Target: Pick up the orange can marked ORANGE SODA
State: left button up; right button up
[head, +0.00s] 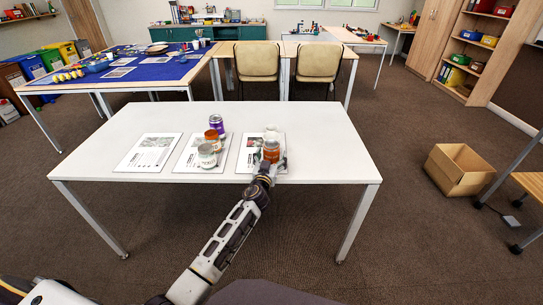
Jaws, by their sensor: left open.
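An orange can (271,152) stands upright on the right-hand printed sheet (249,158) on the white table. Its marking is too small to read. My left gripper (269,167) is at the near side of this can, low over the sheet. It is open, and its fingers are small and partly merge with the can's lower part, so I cannot tell whether they touch it. My right gripper is not in view.
A pale item (271,132) is just behind the orange can. The left sheet (147,152) is bare. The white table's right side (325,150) is clear. An open cardboard box (457,170) sits on the floor.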

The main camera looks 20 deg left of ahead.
aim_at(272, 143)
pick_arm(q)
jog(key=c, duration=0.8)
jog(key=shift+r, duration=0.2)
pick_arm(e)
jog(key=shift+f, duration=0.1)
pick_arm(q)
jog(key=shift+r+p, duration=0.3)
jog(key=shift+r, duration=0.1)
notch_tip(272, 143, up, 6)
jog(key=shift+f+p, duration=0.1)
jog(key=shift+p, duration=1.1)
jog(key=shift+r+p, duration=0.45)
jog(key=shift+r, duration=1.05)
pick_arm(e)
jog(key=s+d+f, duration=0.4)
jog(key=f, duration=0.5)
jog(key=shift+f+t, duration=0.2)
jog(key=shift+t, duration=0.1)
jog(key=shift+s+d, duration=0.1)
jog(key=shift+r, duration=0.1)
